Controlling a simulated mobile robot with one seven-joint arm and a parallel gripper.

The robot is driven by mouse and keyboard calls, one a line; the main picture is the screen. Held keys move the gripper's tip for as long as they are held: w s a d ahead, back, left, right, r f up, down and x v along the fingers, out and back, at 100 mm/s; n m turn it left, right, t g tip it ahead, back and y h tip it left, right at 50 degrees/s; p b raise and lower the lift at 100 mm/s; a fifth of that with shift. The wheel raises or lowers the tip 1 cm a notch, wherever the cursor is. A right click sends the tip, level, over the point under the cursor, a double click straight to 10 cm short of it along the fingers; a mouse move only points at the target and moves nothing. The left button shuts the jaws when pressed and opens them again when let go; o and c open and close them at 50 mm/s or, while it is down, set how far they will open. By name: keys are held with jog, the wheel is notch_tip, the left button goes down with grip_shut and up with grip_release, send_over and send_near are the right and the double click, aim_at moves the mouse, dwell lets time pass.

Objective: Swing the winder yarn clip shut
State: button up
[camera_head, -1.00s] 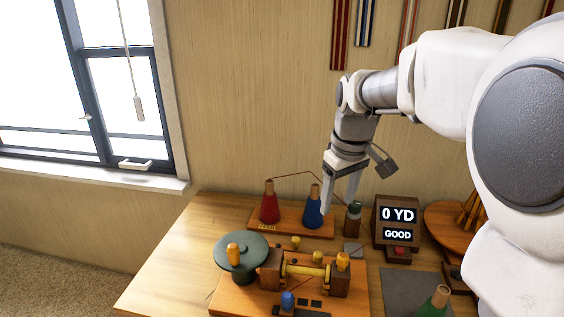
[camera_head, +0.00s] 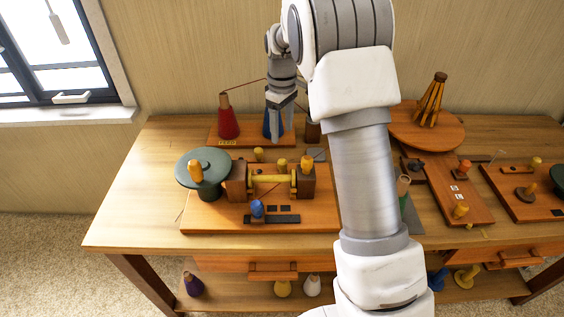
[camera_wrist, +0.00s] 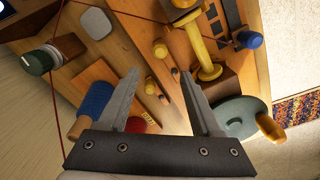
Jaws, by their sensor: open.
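The winder stands on a wooden base (camera_head: 215,217) at the table's left. It has a yellow spool (camera_head: 271,180) between brown blocks, a green disc (camera_head: 197,172) with an orange knob, and a blue knob (camera_head: 257,207) at its front. Small yellow pegs (camera_head: 258,154) stand behind the spool; I cannot tell which part is the yarn clip. My gripper (camera_head: 279,138) is open and empty, behind the winder, overlapping the blue cone (camera_head: 267,126) in the head view. In the wrist view my open fingers (camera_wrist: 160,75) point toward the winder, with the spool (camera_wrist: 206,62) beyond them.
A red cone (camera_head: 228,122) stands left of the blue one, with thin red yarn strung above. My arm hides the table's middle. A round wooden turntable (camera_head: 440,133) and wooden boards with knobs are at the right. The table's left front corner is bare.

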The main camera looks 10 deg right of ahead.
aim_at(282, 160)
notch_tip(282, 160, down, 12)
jog(key=shift+f+b, duration=0.2)
jog(key=shift+b, duration=0.5)
grip_shut()
dwell(1.0)
